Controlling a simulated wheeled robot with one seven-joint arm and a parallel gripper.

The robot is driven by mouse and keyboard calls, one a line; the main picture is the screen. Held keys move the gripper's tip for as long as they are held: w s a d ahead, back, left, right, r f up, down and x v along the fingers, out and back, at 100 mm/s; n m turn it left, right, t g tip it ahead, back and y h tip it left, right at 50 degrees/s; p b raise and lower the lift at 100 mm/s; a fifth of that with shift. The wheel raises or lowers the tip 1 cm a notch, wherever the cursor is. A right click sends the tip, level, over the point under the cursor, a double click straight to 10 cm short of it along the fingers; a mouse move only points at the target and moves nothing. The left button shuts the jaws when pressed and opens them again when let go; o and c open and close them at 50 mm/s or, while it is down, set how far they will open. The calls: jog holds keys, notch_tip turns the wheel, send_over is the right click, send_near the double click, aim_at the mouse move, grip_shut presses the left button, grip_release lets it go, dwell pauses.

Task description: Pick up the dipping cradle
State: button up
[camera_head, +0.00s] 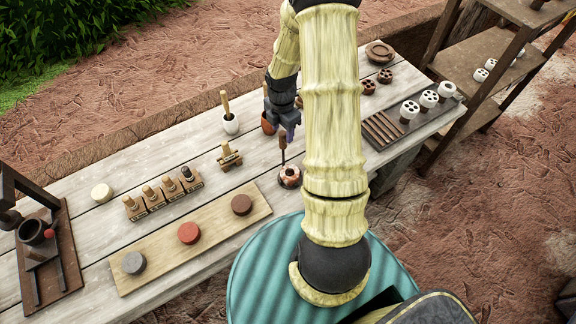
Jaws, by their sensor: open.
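What looks like the dipping cradle (289,176) stands on the plank table, a small round reddish and pale piece with a thin dark upright handle (282,152). My gripper (287,130) is directly above it, pointing down, with its jaws open near the top of the handle. The jaws are small and dark here, so I cannot tell whether they surround the handle or only hover over it. The cradle still rests on the table. My pale arm passes just to its right and hides part of the table behind.
An orange cup (267,123) and a white pot with a wooden handle (230,124) stand behind. A small wooden piece (229,157) and a rack of stoppered bottles (163,193) are left. A board (215,219) with three coloured discs lies in front. A tray (428,132) holds white cylinders.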

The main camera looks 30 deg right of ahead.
aim_at(282, 139)
jog(key=shift+f, duration=0.1)
jog(key=shift+a+f+p, duration=0.1)
jog(key=shift+f+p, duration=1.05)
jog(key=shift+f, duration=1.35)
jog(key=shift+c, duration=0.4)
grip_shut()
